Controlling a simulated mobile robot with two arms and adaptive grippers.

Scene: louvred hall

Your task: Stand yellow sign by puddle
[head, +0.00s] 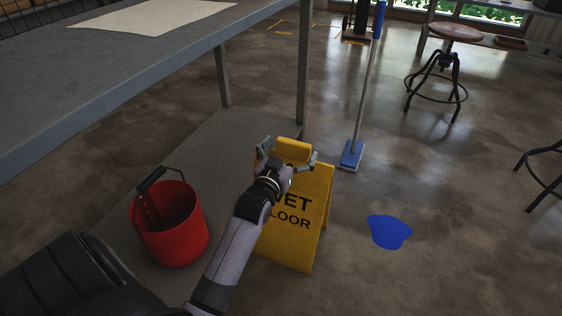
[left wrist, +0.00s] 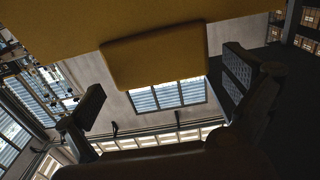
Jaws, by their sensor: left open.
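The yellow sign (head: 292,240) with "WET FLOOR" lettering stands upright on the floor beside the red bucket, partly on or next to a grey slab. The blue puddle (head: 389,232) lies flat on the floor to the right of the sign, apart from it. My left gripper (head: 288,157) is open at the top of the sign, its fingers on either side of the sign's top handle part. In the left wrist view the sign's yellow top (left wrist: 155,55) shows between and beyond the open fingers. My arm hides part of the sign's face. My right gripper is not in view.
A red bucket (head: 182,245) stands left of my arm. A grey table (head: 130,75) with a pale sheet (head: 150,16) is at upper left. A blue mop (head: 351,155) stands behind the sign. A stool (head: 455,33) is at upper right. Floor around the puddle is clear.

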